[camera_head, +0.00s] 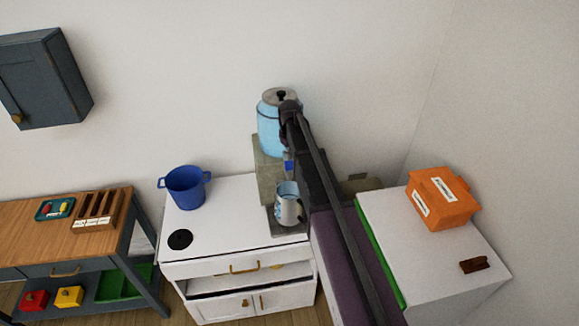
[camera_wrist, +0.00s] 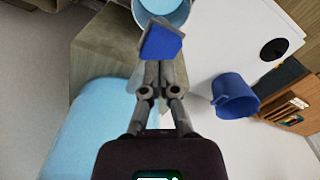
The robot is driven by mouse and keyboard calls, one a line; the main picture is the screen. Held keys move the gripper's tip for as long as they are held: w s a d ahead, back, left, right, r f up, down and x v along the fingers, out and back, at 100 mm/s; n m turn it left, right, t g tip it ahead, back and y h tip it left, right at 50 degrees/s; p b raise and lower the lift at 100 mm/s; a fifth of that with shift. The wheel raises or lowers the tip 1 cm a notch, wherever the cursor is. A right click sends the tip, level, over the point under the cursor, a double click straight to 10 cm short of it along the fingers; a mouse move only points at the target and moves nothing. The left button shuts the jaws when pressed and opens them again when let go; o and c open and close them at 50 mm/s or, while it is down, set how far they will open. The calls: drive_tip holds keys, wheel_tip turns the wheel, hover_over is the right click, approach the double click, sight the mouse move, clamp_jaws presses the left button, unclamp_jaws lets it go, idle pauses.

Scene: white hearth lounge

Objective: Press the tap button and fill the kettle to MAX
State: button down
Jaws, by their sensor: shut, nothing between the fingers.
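The kettle (camera_head: 287,207) stands upright on the dispenser's base in the head view. Its round opening (camera_wrist: 168,12) shows at the top of the wrist view, with light blue inside; I cannot read its level or the MAX mark. The blue tap button (camera_head: 288,166) sits on the front of the dispenser, above the kettle, and it also shows in the wrist view (camera_wrist: 162,42). My gripper (camera_wrist: 160,66) is shut and empty, its fingertips right at the blue button. I cannot tell whether they touch or press it. The light blue water tank (camera_head: 270,138) tops the dispenser.
The dispenser stands on a white cabinet (camera_head: 225,238), with a blue pot (camera_head: 185,187) and a black round plate (camera_head: 180,240). On the right, an orange box (camera_head: 441,198) and a brown object (camera_head: 474,265) rest on a white top. A wooden table (camera_head: 55,238) stands left.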

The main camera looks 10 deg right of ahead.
drive_tip(key=shift+f+b, duration=1.45)
drive_tip(key=shift+f, duration=0.05)
idle(6.5)
